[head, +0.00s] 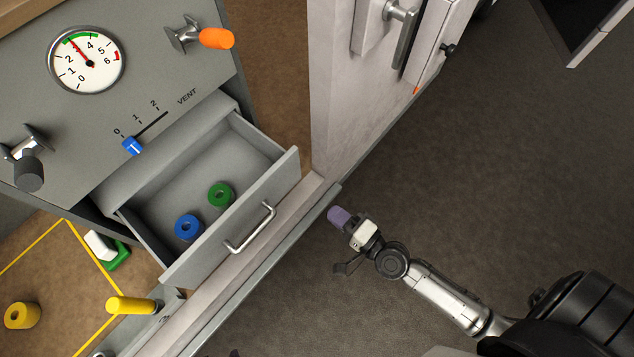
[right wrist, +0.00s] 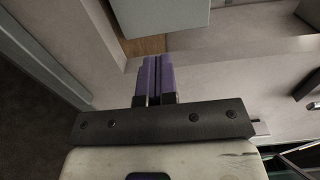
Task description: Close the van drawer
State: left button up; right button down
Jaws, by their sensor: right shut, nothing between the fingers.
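The van drawer (head: 232,232) is a grey drawer pulled well out of the grey cabinet in the head view. A silver bar handle (head: 250,228) is on its front. A green ring (head: 221,194) and a blue ring (head: 189,227) lie inside it. My right gripper (head: 339,215) has purple fingers and is to the right of the drawer front, apart from it. Its fingers (right wrist: 156,75) are together and empty in the right wrist view. A grey surface at the top of that view may be part of the drawer; I cannot tell. My left gripper is not in view.
The cabinet face carries a round gauge (head: 86,59), an orange-handled valve (head: 216,38) and a blue vent slider (head: 132,146). A pale wall panel (head: 335,90) stands right of the drawer. A yellow ring (head: 22,315) and a yellow handle (head: 132,305) are at lower left. Open dark floor lies right.

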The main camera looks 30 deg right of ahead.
aim_at(288, 177)
jog(key=x, duration=1.3)
jog(key=shift+a, duration=0.1)
pick_arm(q)
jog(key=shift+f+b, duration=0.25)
jog(key=shift+b, duration=0.05)
pick_arm(e)
jog(key=shift+w, duration=0.15)
